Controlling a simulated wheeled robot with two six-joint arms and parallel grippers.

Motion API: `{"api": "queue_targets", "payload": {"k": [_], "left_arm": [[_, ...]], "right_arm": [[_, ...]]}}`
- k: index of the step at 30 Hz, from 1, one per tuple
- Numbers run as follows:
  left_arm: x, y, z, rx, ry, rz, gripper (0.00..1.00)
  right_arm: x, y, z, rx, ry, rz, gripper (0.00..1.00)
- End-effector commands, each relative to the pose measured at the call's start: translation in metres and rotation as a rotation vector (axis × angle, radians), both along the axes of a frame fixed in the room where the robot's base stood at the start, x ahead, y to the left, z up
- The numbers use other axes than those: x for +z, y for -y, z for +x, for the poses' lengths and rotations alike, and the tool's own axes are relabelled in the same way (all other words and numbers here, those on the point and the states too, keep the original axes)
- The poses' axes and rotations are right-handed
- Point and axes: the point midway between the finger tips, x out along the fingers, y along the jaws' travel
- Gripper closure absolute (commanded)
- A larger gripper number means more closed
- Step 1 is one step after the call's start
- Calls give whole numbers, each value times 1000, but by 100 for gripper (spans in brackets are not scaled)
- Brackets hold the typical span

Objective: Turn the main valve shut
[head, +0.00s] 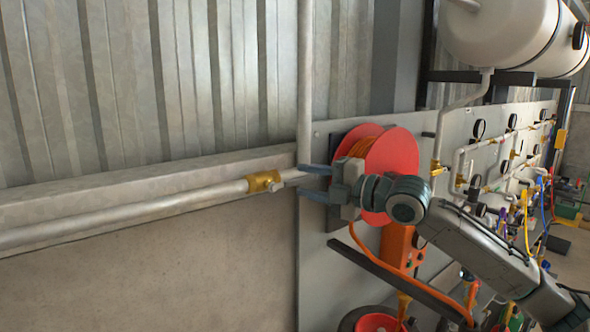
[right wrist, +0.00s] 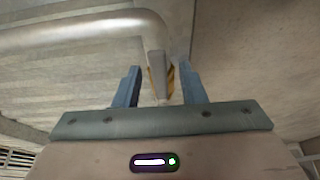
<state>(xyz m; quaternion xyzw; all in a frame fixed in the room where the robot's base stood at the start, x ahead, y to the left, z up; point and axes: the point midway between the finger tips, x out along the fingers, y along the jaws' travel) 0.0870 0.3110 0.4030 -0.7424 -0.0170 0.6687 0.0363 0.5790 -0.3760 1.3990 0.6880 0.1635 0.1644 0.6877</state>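The main valve is a brass body (head: 264,181) on the pale pipe along the wall, left of centre in the head view. A short grey lever (head: 289,177) sticks out from it to the right. My right gripper (head: 304,181) is open at the lever's end, its two blue-grey fingers pointing left towards the valve. In the right wrist view the lever (right wrist: 158,76) stands between the open fingers, with visible gaps beside it. Some brass (right wrist: 173,82) shows behind the lever. My left gripper is not in view.
A red hose reel (head: 392,155) is mounted right behind my right gripper. A vertical pipe (head: 305,80) rises just above the fingers. A panel with gauges and valves (head: 500,140) and a white tank (head: 500,30) stand at the right. The wall below the pipe is clear.

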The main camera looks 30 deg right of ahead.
Motion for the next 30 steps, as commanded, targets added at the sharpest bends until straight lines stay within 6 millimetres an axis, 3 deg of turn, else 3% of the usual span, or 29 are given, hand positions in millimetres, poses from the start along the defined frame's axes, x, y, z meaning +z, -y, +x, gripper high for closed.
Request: {"api": "queue_targets", "payload": {"k": [13, 29, 30], "left_arm": [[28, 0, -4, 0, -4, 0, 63], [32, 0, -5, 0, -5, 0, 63], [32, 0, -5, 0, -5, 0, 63]], "right_arm": [[3, -13, 24, 3, 0, 4, 63], [0, -18, 31, 3, -2, -1, 63], [0, -18, 31, 3, -2, -1, 67]]}}
